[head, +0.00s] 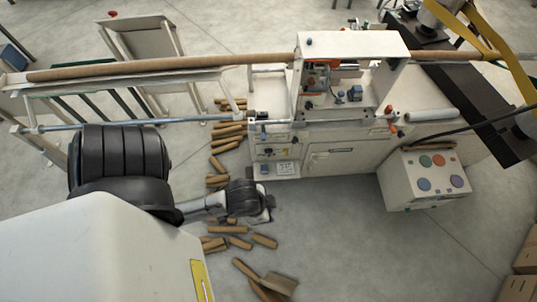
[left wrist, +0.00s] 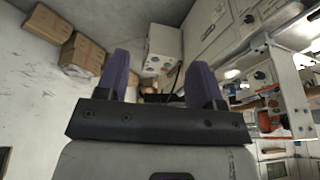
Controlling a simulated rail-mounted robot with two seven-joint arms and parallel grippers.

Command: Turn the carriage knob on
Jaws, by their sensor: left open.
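The white winder machine (head: 345,160) stands in the middle of the head view. Its carriage area (head: 322,85), under a white frame, holds orange, blue and dark parts. A front panel (head: 272,152) at its left carries small dark knobs or buttons; I cannot tell which part is the carriage knob. My left gripper (head: 266,203) is in front of and below this panel, apart from the machine. In the left wrist view its two purple fingers (left wrist: 161,80) are spread with nothing between them. The machine also shows at the right there (left wrist: 285,90). My right gripper is not seen.
A box with coloured buttons (head: 427,178) stands right of the machine. A long brown tube (head: 165,68) lies along the rail at left. Several short tubes (head: 228,130) litter the floor. Cardboard boxes (head: 520,288) stand at the lower right.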

